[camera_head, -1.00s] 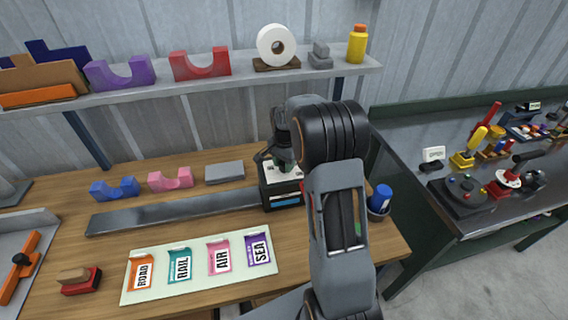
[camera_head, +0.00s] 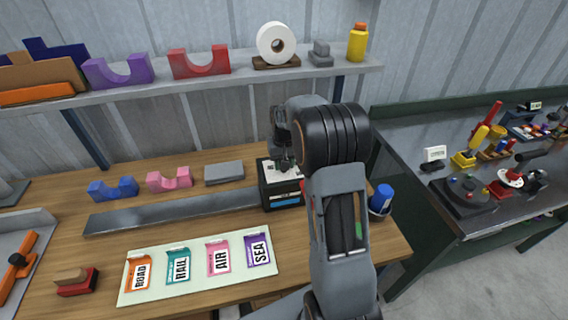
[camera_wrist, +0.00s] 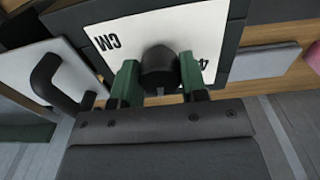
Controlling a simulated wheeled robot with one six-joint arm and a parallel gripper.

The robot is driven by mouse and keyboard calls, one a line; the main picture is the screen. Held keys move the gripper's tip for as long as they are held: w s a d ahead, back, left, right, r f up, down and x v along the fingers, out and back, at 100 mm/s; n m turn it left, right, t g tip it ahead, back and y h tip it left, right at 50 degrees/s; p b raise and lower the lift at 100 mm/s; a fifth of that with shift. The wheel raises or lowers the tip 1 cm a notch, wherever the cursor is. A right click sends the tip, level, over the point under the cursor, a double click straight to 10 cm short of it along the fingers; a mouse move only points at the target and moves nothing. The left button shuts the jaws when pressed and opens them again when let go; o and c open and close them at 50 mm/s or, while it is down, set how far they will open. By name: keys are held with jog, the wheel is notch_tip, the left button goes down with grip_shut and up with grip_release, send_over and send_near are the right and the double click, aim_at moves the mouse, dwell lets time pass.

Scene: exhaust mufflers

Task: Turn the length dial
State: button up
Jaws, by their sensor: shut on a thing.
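The length dial is a dark round knob (camera_wrist: 159,70) on the white top plate of a black box. The plate (camera_wrist: 112,35) shows "CM" and part of a "4" in the wrist view. My gripper (camera_wrist: 160,84) has its two green fingers on either side of the knob and is shut on it. In the head view the black box (camera_head: 281,196), with a blue strip on its front, stands at the right end of a grey rail. My gripper (camera_head: 285,160) points down onto its top there, and hides the knob.
The long grey rail (camera_head: 170,212) runs left from the box. A card with ROAD, RAIL, AIR and SEA labels (camera_head: 200,292) lies in front. A blue-topped cup (camera_head: 381,200) stands right of my arm. A black handle (camera_wrist: 58,82) is close to my left finger.

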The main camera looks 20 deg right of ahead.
jog(key=n, duration=1.3)
jog(key=shift+b, duration=0.35)
jog(key=shift+n, duration=0.4)
jog(key=o, duration=0.9)
jog(key=shift+o, duration=0.2)
jog(key=shift+r, duration=0.15)
notch_tip(320, 180, up, 14)
jog(key=shift+f, duration=0.2)
